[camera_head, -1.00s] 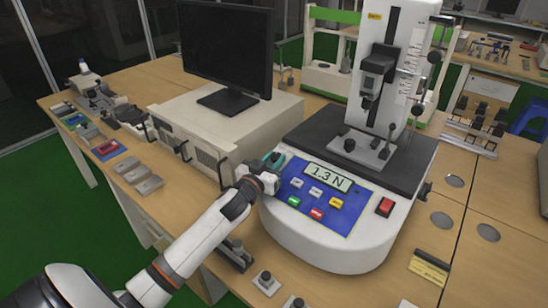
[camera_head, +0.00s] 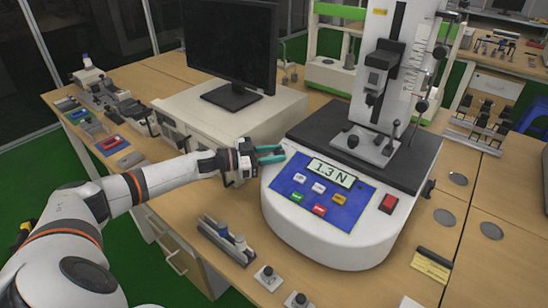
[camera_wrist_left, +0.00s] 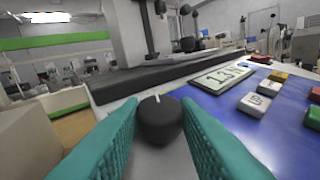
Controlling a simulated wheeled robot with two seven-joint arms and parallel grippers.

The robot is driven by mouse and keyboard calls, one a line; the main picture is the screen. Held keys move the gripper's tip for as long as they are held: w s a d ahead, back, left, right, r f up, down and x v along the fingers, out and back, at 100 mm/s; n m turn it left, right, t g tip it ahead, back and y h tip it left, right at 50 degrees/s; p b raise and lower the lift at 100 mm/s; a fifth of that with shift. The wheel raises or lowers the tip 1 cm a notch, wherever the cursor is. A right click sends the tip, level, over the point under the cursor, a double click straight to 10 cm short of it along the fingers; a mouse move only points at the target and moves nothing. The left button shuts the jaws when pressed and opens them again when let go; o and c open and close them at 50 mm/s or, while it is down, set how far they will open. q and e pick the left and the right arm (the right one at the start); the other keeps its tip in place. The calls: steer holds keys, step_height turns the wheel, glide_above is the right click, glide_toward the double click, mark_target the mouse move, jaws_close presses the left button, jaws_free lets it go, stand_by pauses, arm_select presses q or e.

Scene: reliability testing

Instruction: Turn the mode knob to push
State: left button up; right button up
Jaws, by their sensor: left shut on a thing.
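The test machine (camera_head: 330,238) has a blue panel (camera_head: 311,198) with a display reading 1.3 N (camera_head: 331,174) and several coloured buttons. My left gripper (camera_head: 272,154) reaches in from the left to the panel's upper left corner. In the left wrist view, its teal fingers lie on both sides of the round black mode knob (camera_wrist_left: 159,122), shut on it. The knob's white mark points away from the gripper, toward the black plate. In the head view the fingers hide the knob. No push label is readable. My right gripper is not in view.
A monitor (camera_head: 228,50) stands on a beige box (camera_head: 215,128) behind my left arm. A red switch (camera_head: 388,203) is at the panel's right. Small fixtures (camera_head: 228,240) stand on the table in front. A test column (camera_head: 383,70) rises behind the panel.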

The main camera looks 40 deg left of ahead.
arm_select(q)
steer(key=shift+w+a+r+m+g+h, duration=0.1)
steer(key=shift+m+g+h, duration=0.4)
steer(key=shift+m, duration=0.1)
steer(key=o, duration=1)
steer(key=shift+c, duration=0.2)
steer(key=b+v, duration=0.2)
steer(key=v, duration=1)
steer(key=shift+r, duration=0.1)
